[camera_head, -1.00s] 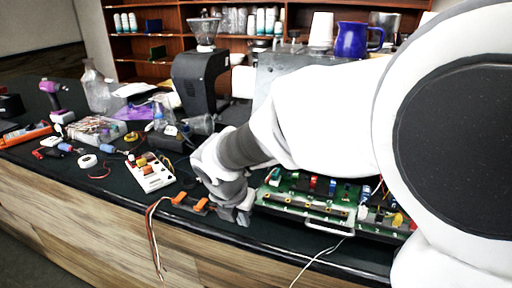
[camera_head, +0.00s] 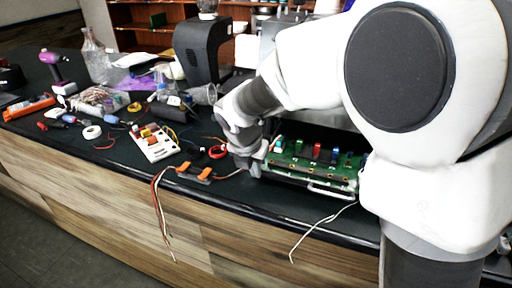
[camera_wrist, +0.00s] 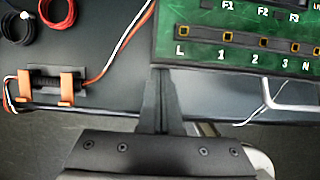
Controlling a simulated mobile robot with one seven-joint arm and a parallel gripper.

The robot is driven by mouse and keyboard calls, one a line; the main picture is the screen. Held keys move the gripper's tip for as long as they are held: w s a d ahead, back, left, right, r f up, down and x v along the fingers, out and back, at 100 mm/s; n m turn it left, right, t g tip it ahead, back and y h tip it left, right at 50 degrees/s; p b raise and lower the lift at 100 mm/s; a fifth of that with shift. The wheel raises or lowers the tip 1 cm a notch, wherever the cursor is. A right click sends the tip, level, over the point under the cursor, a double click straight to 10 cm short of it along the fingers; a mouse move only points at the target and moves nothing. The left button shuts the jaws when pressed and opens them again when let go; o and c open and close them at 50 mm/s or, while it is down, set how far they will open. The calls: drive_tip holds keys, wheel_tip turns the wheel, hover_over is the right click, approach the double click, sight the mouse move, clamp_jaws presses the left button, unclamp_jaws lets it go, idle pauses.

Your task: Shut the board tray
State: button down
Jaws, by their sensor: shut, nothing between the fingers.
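The board tray (camera_head: 312,186) is a dark tray with a green circuit board (camera_head: 318,163), and it sticks out of the metal brewer at the counter's front edge. It has a pale bar handle (camera_head: 331,191) on its front. In the wrist view the green board (camera_wrist: 222,62) fills the upper right, with the handle (camera_wrist: 288,107) at the right edge. My gripper (camera_head: 253,170) is at the left front corner of the tray. In the wrist view my gripper (camera_wrist: 162,76) is shut and empty, its tips close to the board's lower left corner. I cannot tell whether they touch it.
An orange-ended part with red and white wires (camera_head: 194,174) lies left of my gripper. A white block with coloured pieces (camera_head: 155,143), a red ring (camera_head: 217,152) and tools lie further left. White wires hang over the front edge.

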sight(274, 143)
drive_tip(key=w+d+p, duration=0.1)
drive_tip(key=w+p, duration=0.2)
drive_tip(key=w, duration=0.2)
drive_tip(key=w+d+p, duration=0.2)
drive_tip(key=w+p, duration=0.1)
drive_tip(key=w, duration=0.2)
drive_tip(key=w+d+p, duration=0.1)
drive_tip(key=w+p, duration=0.2)
drive_tip(key=w, duration=0.1)
drive_tip(key=shift+w+d+r, duration=0.1)
drive_tip(key=shift+w+d, duration=0.3)
